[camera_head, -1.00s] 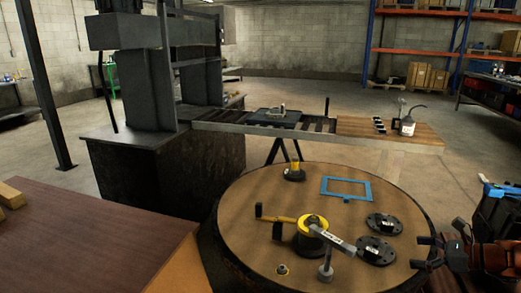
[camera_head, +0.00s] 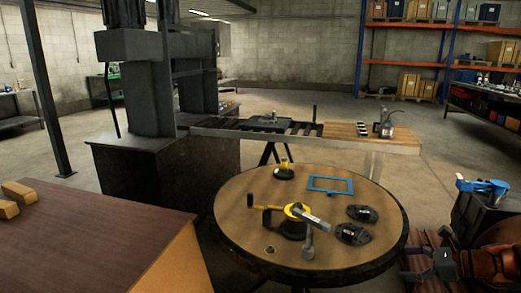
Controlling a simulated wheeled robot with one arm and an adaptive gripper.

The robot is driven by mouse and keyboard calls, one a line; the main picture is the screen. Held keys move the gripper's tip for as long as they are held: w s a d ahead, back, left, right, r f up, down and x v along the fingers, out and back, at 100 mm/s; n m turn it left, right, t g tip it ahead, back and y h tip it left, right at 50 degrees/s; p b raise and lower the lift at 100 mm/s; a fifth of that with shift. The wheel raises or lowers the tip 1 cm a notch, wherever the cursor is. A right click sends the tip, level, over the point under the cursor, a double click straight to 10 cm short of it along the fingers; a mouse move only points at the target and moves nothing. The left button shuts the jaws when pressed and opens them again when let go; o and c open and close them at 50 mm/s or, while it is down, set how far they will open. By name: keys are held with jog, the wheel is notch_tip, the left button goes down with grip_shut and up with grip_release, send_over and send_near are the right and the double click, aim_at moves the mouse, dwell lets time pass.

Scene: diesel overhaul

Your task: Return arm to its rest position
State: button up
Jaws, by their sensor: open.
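My gripper (camera_head: 430,262) is at the lower right, beside the right edge of the round table (camera_head: 235,230). Its dark fingers are apart, and I see nothing between them. My reddish-brown arm is folded low behind it, partly cut off by the picture's edge.
A brown worktop (camera_head: 90,235) fills the lower left. A press (camera_head: 150,110) and roller bench (camera_head: 390,146) stand behind the round table. Open floor lies at back right.

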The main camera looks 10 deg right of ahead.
jog(key=s+a+r+n+g, duration=0.1)
jog(key=s+a+n+g, duration=0.25)
jog(key=a, duration=0.55)
jog(key=s+a+r+n+g+h, duration=0.1)
jog(key=s+a+n+g, duration=0.15)
jog(key=a+n, duration=0.45)
jog(key=s+a+r+n+g, duration=0.1)
jog(key=s+a+n+g, duration=0.25)
jog(key=a, duration=0.75)
jog(key=s+a+f+n+g+h, duration=0.2)
jog(key=s+n+h, duration=0.85)
jog(key=s, duration=1.15)
notch_tip(320, 180, up, 18)
jog(key=n+t+y+p, duration=0.1)
jog(key=p, duration=1.5)
jog(key=shift+w+d+p, duration=0.25)
jog(key=shift+w+p, duration=0.15)
